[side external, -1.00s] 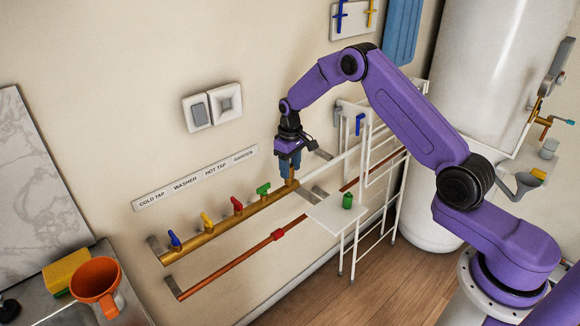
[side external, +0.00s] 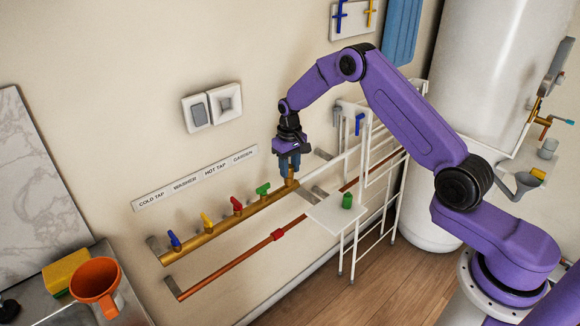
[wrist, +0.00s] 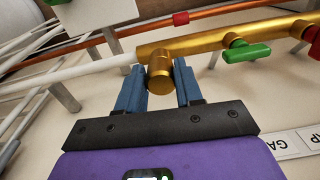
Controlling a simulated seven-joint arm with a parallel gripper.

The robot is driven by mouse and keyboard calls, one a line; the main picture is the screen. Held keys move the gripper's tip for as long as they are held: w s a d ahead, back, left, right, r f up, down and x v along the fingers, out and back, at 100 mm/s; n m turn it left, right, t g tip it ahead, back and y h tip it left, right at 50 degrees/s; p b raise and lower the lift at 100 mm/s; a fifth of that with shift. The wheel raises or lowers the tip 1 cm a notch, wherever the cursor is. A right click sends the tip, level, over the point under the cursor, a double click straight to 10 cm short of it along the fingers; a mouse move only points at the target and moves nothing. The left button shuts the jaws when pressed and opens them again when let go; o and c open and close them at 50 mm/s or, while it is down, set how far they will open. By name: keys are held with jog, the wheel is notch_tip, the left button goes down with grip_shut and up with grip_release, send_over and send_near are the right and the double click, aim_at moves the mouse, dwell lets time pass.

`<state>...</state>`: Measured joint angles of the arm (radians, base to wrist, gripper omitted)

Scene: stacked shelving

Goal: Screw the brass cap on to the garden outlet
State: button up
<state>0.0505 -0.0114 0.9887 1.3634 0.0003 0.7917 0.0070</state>
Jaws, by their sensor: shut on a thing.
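The brass cap (wrist: 159,76) is a short gold cylinder between the two blue fingers of my gripper (wrist: 158,68) in the wrist view. My gripper is shut on it. The cap sits at the right end of the brass manifold pipe (side external: 220,232), at the garden outlet, with the outlet itself hidden behind it. In the side view my gripper (side external: 290,165) points down over that end of the pipe. The thread is hidden, so I cannot tell how far the cap is engaged. The green valve handle (side external: 263,189) is the nearest handle, to the left.
Red (side external: 237,205), yellow (side external: 206,220) and blue (side external: 174,239) handles stand along the pipe. A small white shelf (side external: 325,217) with a green cup (side external: 347,201) lies below right, beside a white rack (side external: 386,165). A copper pipe (side external: 240,262) runs below.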

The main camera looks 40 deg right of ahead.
jog(key=m, duration=0.4)
jog(key=shift+w+m, duration=0.1)
jog(key=shift+m, duration=0.2)
jog(key=m, duration=0.3)
jog(key=shift+m, duration=1.1)
jog(key=m, duration=0.4)
jog(key=shift+w+m, duration=0.15)
jog(key=shift+m, duration=0.25)
jog(key=m, duration=0.4)
